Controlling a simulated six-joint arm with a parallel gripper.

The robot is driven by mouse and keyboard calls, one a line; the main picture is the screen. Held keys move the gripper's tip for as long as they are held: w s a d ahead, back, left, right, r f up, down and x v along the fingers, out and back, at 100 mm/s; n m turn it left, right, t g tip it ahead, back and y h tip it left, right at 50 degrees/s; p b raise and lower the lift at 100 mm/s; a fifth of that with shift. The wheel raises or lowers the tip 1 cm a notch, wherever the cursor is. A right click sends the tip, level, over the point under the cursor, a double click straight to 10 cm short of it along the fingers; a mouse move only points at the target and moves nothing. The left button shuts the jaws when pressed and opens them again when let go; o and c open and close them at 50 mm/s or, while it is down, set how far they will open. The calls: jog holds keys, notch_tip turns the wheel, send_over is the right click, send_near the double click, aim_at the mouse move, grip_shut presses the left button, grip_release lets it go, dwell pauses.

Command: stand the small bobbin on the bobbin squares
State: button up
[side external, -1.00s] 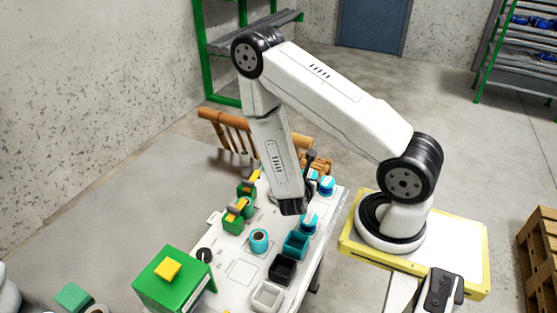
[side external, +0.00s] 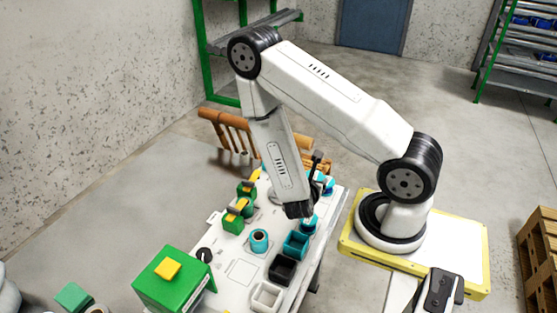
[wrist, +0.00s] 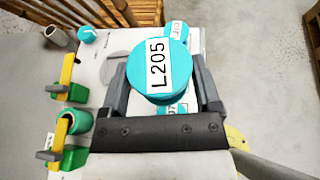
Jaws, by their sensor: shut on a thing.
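My gripper (wrist: 160,72) is shut on a round teal bobbin labelled L205 (wrist: 178,82), seen from its labelled end in the wrist view. In the side view, my gripper (side external: 300,209) is over the right side of the white work board, and the held bobbin is hidden there. An open-topped teal cylinder (side external: 259,241) stands apart on the board, left of my gripper. Faint outlined squares (side external: 241,269) mark the board nearer the camera; I cannot tell whether they are the bobbin squares.
Teal labelled pieces stand close by, one behind (wrist: 176,30) and one below the held bobbin. Teal (side external: 296,244), black (side external: 282,268) and white (side external: 267,295) bins line the right edge. Green-and-yellow clamps (side external: 237,215) and a green box (side external: 174,279) are on the left.

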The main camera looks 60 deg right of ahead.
jog(key=s+m+g, duration=0.6)
jog(key=s, duration=0.4)
jog(key=shift+g+y, duration=0.4)
jog(key=shift+g, duration=0.1)
jog(key=w+d+f, duration=0.2)
jog(key=w+f, duration=0.1)
jog(key=w+d+f, duration=0.6)
jog(key=shift+f, duration=0.1)
jog(key=shift+w+d+f, duration=0.25)
jog(key=shift+w+f, duration=0.1)
jog(key=shift+f, duration=0.15)
jog(key=shift+f, duration=0.1)
jog(key=shift+w+d+f, duration=0.15)
jog(key=shift+f, duration=1.6)
jog(key=shift+f, duration=0.15)
